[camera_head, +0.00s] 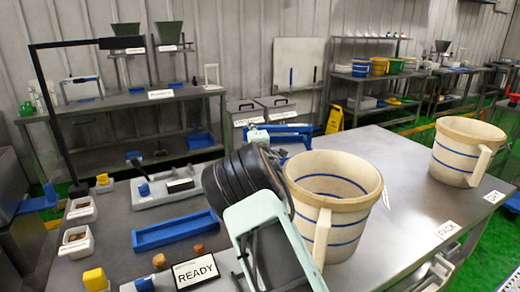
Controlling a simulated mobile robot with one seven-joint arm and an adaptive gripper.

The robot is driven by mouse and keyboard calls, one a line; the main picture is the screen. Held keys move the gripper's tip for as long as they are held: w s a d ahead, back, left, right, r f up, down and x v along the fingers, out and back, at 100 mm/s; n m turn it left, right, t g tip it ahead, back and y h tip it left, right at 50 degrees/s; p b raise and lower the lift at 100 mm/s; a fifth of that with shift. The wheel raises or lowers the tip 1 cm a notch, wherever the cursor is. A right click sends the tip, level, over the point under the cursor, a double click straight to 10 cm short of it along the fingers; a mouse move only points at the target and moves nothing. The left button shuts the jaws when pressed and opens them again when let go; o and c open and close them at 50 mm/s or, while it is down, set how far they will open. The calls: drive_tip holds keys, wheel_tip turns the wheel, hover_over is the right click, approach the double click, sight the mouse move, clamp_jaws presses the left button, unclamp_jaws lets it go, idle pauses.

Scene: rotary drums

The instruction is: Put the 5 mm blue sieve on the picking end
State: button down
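Two cream drums with blue bands and side handles stand upright on the steel table: a near drum (343,232) and a far drum (460,152) at the right. No mesh or 5 mm marking is readable on either, so I cannot tell if one is the blue sieve. No label reading "picking" is legible. My gripper (268,250) is probably the pale green frame at lower centre, just left of the near drum. A dark ribbed cylinder (243,183) is behind it. The fingertips are not clear, and I cannot tell if it touches the drum.
A blue tray (176,231), a READY sign (195,271) and small white bins (76,240) lie on the table's left. A back shelf holds coloured buckets (361,68). The tabletop between the drums is clear.

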drive_tip(key=shift+f, duration=3)
drive_tip(key=shift+f+b, duration=0.15)
drive_tip(key=shift+b, duration=0.2)
drive_tip(key=c, duration=1.8)
unclamp_jaws()
drive_tip(key=shift+p, duration=0.3)
drive_tip(key=shift+s+d, duration=0.2)
drive_tip(key=shift+s, duration=1.7)
drive_tip(key=shift+s+d, duration=0.2)
drive_tip(key=shift+s, duration=1.7)
